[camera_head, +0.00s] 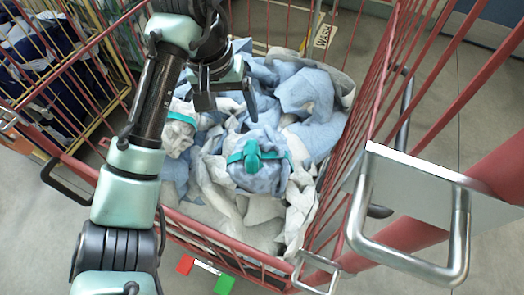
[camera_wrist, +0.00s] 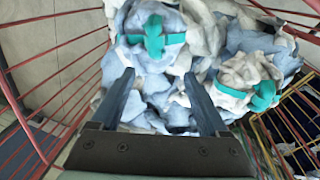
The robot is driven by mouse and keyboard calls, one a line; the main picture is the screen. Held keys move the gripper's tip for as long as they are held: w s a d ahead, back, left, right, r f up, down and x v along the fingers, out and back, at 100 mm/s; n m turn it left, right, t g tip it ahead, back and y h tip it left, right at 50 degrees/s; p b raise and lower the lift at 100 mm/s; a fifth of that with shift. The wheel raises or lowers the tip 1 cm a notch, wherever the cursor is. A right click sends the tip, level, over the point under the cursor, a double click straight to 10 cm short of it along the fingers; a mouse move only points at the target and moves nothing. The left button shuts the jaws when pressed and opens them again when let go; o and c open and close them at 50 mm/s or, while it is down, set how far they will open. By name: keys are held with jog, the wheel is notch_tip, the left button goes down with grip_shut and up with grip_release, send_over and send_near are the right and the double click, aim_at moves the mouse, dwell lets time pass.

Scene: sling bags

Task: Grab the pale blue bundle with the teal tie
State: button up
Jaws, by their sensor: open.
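The pale blue bundle (camera_head: 262,182) sits on loose cloth near the front middle of the red wire cart. Its teal tie (camera_head: 256,157) wraps around it with a knot on top. In the wrist view the bundle (camera_wrist: 150,58) lies at the top, beyond my fingertips. My gripper (camera_head: 228,108) is open and empty, pointing down over the cloth. In the head view it is behind and left of the bundle, apart from it. In the wrist view the gap between the fingers (camera_wrist: 158,75) shows blue and white cloth.
A whiter bundle with a teal tie (camera_head: 180,128) lies to the left, partly hidden by my arm; it also shows in the wrist view (camera_wrist: 245,80). Red cart bars (camera_head: 372,100) surround the cloth. A yellow-barred cart with dark striped cloth (camera_head: 38,55) stands left.

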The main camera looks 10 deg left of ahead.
jog(key=b, duration=0.2)
send_over(250, 144)
jog(key=a, duration=0.2)
jog(key=f, duration=0.5)
jog(key=shift+s+d+f, duration=0.25)
jog(key=shift+f, duration=0.05)
jog(key=shift+w+d+f+p, duration=0.15)
jog(key=shift+d+f, duration=0.1)
jog(key=shift+f, duration=0.6)
jog(key=shift+d+f+p, duration=0.15)
jog(key=shift+d+f, duration=0.1)
jog(key=shift+f, duration=0.65)
jog(key=shift+w+d+f+p, duration=0.15)
jog(key=shift+d+f, duration=0.1)
jog(key=shift+f, duration=0.6)
jog(key=shift+s, duration=0.1)
grip_shut()
jog(key=shift+r, duration=0.1)
